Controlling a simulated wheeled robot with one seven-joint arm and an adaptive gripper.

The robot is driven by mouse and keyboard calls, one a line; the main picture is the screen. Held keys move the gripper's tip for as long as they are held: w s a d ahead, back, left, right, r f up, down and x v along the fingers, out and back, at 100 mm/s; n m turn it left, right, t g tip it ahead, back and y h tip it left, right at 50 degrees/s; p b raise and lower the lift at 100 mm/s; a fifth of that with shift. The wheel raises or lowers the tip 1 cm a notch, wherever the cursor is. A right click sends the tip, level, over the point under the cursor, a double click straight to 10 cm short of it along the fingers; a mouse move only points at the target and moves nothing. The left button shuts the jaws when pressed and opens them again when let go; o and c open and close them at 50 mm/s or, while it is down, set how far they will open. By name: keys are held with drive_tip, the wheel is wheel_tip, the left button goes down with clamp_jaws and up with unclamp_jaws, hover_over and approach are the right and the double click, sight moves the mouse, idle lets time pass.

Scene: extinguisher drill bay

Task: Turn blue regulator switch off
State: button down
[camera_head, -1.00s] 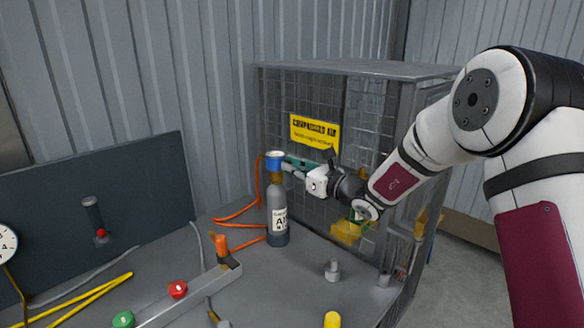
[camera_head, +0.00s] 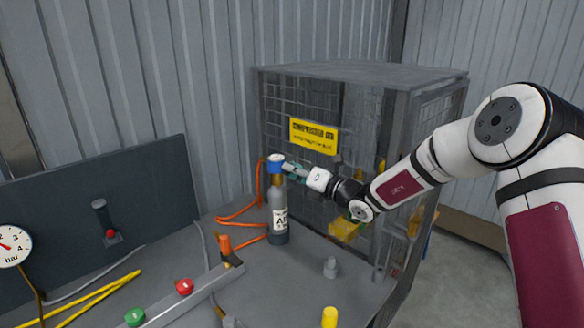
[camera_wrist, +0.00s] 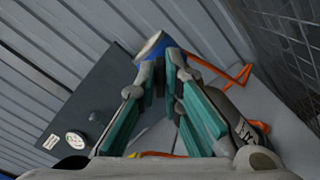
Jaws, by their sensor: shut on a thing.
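The blue regulator switch (camera_head: 276,160) is a round blue knob on top of a grey air cylinder (camera_head: 278,212) that stands upright on the bench. In the wrist view the blue knob (camera_wrist: 152,47) shows at the fingertips. My gripper (camera_head: 287,169) reaches in from the right at knob height. In the wrist view my gripper's teal-padded fingers (camera_wrist: 167,80) are closed on the knob's near side, and their tips partly hide it. The cylinder (camera_wrist: 245,132) lies below and to the right of the fingers there.
A wire-mesh cage (camera_head: 360,150) with a yellow sign (camera_head: 314,136) stands behind and right of the cylinder. Orange hose (camera_head: 238,214) runs by the cylinder. A rail with red (camera_head: 184,287) and green (camera_head: 135,317) buttons lies front left. A grey fitting (camera_head: 331,268) stands on the bench.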

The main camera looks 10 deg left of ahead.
drive_tip(key=m+p, duration=0.2)
drive_tip(key=m, duration=0.6)
drive_tip(key=shift+w+f+m, duration=0.1)
drive_tip(key=shift+f+m, duration=0.05)
drive_tip(key=shift+m, duration=0.25)
idle(0.4)
drive_tip(key=c, duration=1.7)
unclamp_jaws()
drive_tip(key=shift+d, duration=0.15)
drive_tip(key=v, duration=1.2)
